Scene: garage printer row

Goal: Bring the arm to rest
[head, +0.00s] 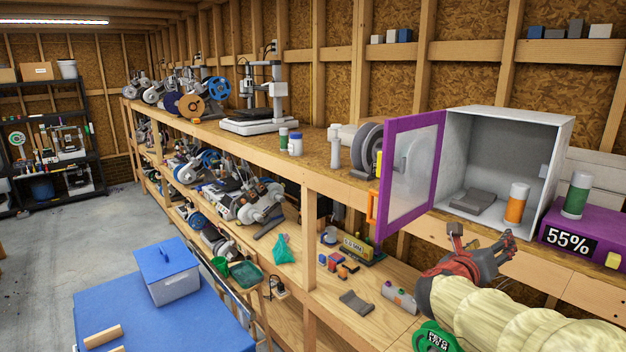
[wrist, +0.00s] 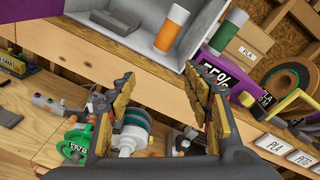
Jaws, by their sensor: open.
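My gripper (head: 480,250) is in front of the bench's upper shelf edge, at the lower right of the head view, below the open white cabinet. In the wrist view my gripper (wrist: 160,95) shows its two fingers spread apart with nothing between them. The white cabinet (head: 558,135) has its purple-framed door (head: 440,170) swung open to the left. Inside it are an orange bottle with a white cap (head: 516,205) and a flat grey piece (head: 472,200). The orange bottle also shows in the wrist view (wrist: 171,32).
A purple box reading 55% (head: 600,235) with a green bottle (head: 577,195) on it stands right of the cabinet. Spools and small parts crowd the lower shelf (head: 290,310). A blue-topped table (head: 120,285) with a lidded box (head: 170,275) stands at left. Grey floor (head: 60,250) lies open beyond it.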

